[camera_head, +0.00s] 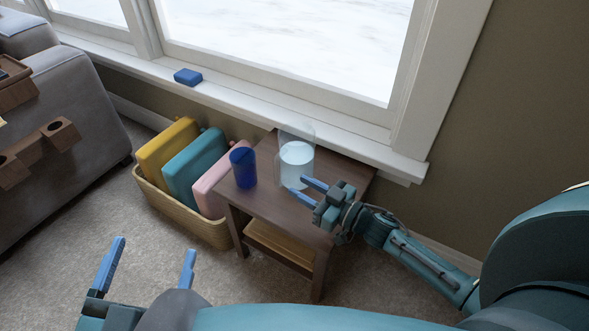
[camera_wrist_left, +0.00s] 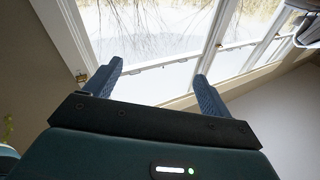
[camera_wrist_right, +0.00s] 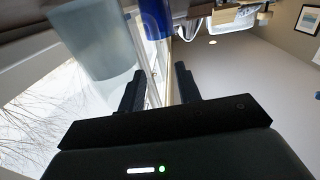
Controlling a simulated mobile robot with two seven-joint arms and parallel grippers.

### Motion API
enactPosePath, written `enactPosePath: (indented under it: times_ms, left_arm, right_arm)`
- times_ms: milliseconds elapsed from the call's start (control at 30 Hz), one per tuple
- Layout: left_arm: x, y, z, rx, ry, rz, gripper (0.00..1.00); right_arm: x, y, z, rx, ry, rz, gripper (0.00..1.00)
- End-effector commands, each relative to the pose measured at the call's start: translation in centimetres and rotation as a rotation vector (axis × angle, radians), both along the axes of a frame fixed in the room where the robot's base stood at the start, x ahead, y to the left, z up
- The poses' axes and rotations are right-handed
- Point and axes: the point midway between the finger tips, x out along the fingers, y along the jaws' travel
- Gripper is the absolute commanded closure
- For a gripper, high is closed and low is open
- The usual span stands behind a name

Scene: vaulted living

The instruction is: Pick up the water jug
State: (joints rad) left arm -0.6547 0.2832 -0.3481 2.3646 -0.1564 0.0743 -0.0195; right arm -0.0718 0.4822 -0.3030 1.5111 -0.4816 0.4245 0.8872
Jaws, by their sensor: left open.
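The water jug (camera_head: 296,158) is clear, with pale blue water in it, and stands upright on a small dark wooden side table (camera_head: 262,205). In the right wrist view the jug (camera_wrist_right: 98,42) fills the upper left, outside the space between the fingers. My right gripper (camera_head: 298,186) is open and empty, just in front of the jug's lower part in the head view. I cannot tell whether a finger touches the jug. My left gripper (camera_head: 154,248) is open and empty, low at the left, well away from the table. The jug's handle is not clearly visible.
A dark blue cup (camera_head: 243,168) stands on the table left of the jug. A wicker basket (camera_head: 187,217) with yellow, teal and pink cases is left of the table. The window sill (camera_head: 330,124) with a blue block (camera_head: 188,76) runs behind. A grey sofa (camera_head: 72,100) is far left.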

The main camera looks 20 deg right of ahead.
Motion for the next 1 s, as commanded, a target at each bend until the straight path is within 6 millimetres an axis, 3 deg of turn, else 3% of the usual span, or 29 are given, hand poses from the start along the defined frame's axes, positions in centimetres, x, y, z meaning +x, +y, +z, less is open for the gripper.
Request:
enactPosePath:
  times_ms: [100, 367, 633, 933, 1000]
  left_arm:
    - [0.1, -0.1, -0.2, -0.015, -0.001, -0.006, 0.17]
    - [0.1, -0.2, -0.2, -0.032, 0.0, -0.011, 0.17]
    - [0.1, -0.4, -0.7, -0.066, 0.007, -0.023, 0.17]
    - [0.3, -0.5, 0.3, -0.075, -0.009, -0.027, 0.17]
    - [0.3, -0.5, 0.3, -0.075, -0.011, -0.027, 0.17]
  right_arm:
    - [1.7, 1.1, -0.1, 0.0, -0.004, 0.0, 0.66]
    - [3.5, 2.3, -0.1, 0.0, -0.002, -0.001, 0.66]
    - [6.7, 4.4, -0.1, 0.0, -0.002, -0.001, 0.66]
    - [7.1, 4.7, 0.0, -0.001, 0.001, -0.001, 0.66]
    - [7.1, 4.7, 0.0, 0.0, 0.0, -0.001, 0.7]
